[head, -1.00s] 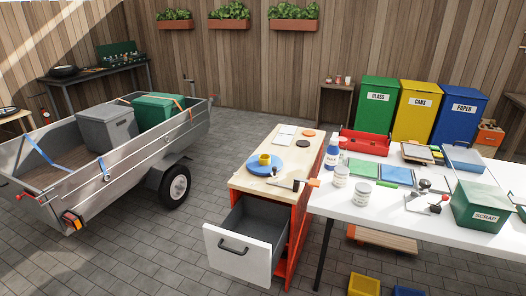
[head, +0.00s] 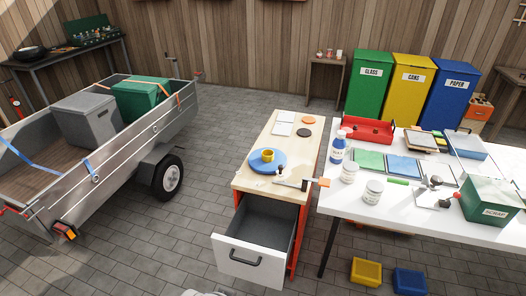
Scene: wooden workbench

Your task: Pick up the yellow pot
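The small yellow pot (head: 268,155) stands upright on a round blue plate (head: 258,166) on the wooden top of the workbench (head: 252,142). A small white and dark item (head: 281,170) lies at the plate's right edge. Neither of my grippers is in view. Nothing hides the pot.
The bench's front drawer (head: 249,262) hangs open and looks empty. A clamp-like tool (head: 291,184) lies near the bench's front edge. To the right is a white table (head: 344,209) with paint jars, a bottle and a green scrap box (head: 491,200). A trailer (head: 112,178) stands left; paved floor lies between.

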